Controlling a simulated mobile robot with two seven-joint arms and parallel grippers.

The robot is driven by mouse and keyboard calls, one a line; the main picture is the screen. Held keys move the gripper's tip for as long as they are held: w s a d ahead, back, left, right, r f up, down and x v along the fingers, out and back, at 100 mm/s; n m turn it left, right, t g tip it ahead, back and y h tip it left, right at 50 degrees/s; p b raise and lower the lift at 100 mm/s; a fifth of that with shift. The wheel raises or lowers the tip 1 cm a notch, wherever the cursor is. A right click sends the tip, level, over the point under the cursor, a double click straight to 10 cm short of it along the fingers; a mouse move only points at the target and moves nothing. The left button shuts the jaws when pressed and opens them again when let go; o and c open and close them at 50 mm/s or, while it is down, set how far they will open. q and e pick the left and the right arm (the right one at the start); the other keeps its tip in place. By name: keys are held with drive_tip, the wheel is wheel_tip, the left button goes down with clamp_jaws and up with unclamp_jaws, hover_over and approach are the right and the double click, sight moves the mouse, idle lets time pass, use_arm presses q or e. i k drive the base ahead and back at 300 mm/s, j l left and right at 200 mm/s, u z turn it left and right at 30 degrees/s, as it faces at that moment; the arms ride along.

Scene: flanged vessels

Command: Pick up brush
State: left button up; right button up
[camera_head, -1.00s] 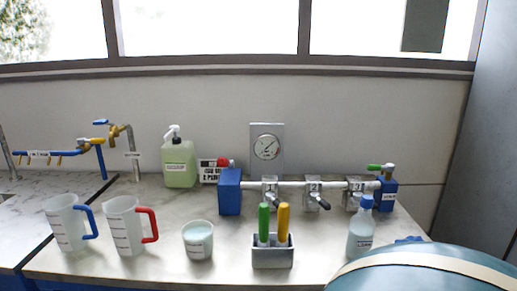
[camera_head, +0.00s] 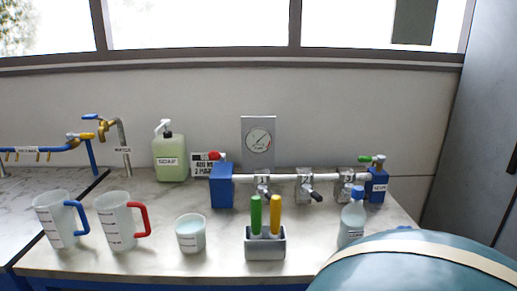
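Two upright handles, one green (camera_head: 256,215) and one yellow (camera_head: 274,214), stand in a small grey holder (camera_head: 265,250) near the front of the counter. They may belong to brushes; their lower ends are hidden inside the holder, so I cannot tell. Neither of my grippers shows in the head view.
A pitcher with a blue handle (camera_head: 55,219), one with a red handle (camera_head: 116,222) and a white cup (camera_head: 190,233) stand left of the holder. A valve pipe (camera_head: 290,178) runs behind. A teal vessel (camera_head: 420,265) fills the lower right.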

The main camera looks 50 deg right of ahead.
sight(256, 201)
drive_tip(key=z, duration=1.65)
